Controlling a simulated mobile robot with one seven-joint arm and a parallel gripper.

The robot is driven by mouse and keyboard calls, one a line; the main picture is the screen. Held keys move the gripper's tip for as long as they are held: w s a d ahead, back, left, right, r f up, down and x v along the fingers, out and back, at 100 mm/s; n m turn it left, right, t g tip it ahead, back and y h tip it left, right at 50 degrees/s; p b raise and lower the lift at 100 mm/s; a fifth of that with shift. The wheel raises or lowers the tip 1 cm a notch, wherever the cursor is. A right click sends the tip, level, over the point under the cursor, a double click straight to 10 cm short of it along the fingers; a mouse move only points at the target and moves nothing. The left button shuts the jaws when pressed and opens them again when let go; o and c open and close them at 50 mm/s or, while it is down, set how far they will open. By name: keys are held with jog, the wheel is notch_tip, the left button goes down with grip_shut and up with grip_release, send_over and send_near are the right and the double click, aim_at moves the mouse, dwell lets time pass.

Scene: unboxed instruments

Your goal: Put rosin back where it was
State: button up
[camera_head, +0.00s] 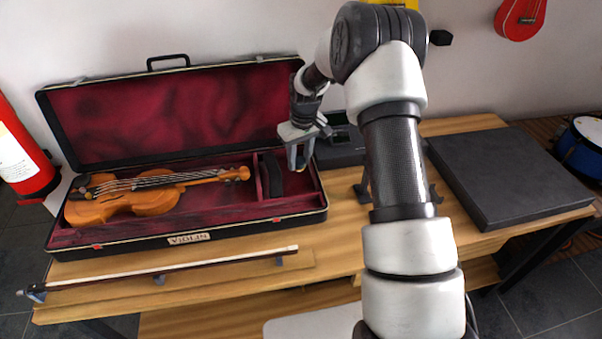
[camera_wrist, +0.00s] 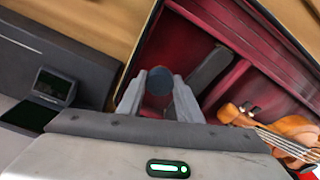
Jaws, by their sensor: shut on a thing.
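My gripper (camera_head: 296,156) is shut on a small dark blue round piece, which looks like the rosin (camera_wrist: 159,81). In the wrist view the piece sits between the two grey fingertips (camera_wrist: 158,92). My gripper is over the right end of the open violin case (camera_head: 265,218), near its small compartments. The case is lined in dark red. The violin (camera_head: 137,203) lies in it to the left, neck toward the right. A dark elongated item (camera_head: 271,175) lies in a narrow compartment beside my gripper; it also shows in the wrist view (camera_wrist: 209,70). The height above the case floor is unclear.
The case lid (camera_head: 175,115) stands open behind. A bow (camera_head: 175,268) lies in front of the case. A black box (camera_head: 338,148) stands close to the right of the case, and a large flat dark case (camera_head: 510,175) lies farther right.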

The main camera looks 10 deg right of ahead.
aim_at(299, 180)
jog(key=shift+f, duration=2.6)
jog(key=shift+f, duration=0.1)
jog(key=shift+f, duration=0.15)
jog(key=o, duration=0.7)
jog(key=shift+c, duration=0.2)
